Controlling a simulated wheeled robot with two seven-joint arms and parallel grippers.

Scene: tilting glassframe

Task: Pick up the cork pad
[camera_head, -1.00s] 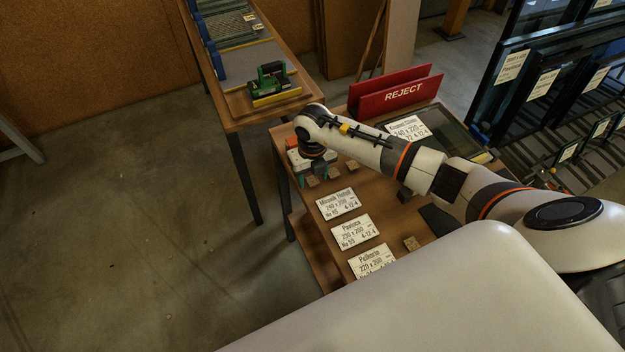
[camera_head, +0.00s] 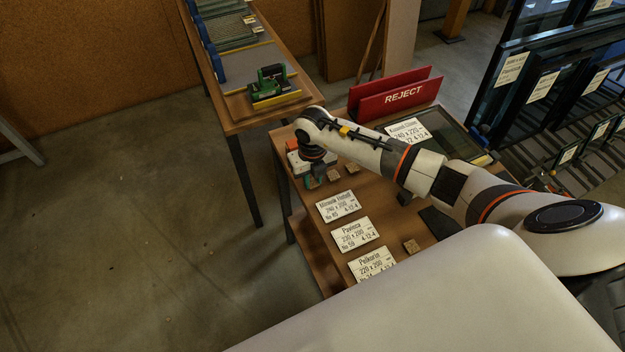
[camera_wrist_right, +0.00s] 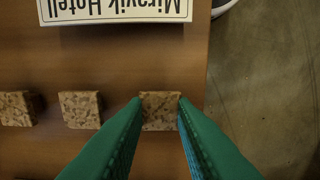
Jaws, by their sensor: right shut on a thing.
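My right gripper (camera_head: 313,182) is over the left end of the wooden bench. Its green fingers are shut on a small square speckled cork pad (camera_wrist_right: 160,111), one finger on each side. The right wrist view shows the pad at the fingertips; whether it touches the bench or is just above it, I cannot tell. Two more cork pads lie in a row beside it, a near one (camera_wrist_right: 80,110) and a farther one (camera_wrist_right: 17,108). My left gripper is not in view.
Name cards, such as the Miravik Hotell card (camera_head: 338,206), lie on the bench (camera_head: 310,245). A red REJECT holder (camera_head: 398,97) stands at the back near a dark glass pane (camera_head: 452,128). A second table with a green tool (camera_head: 272,84) stands behind.

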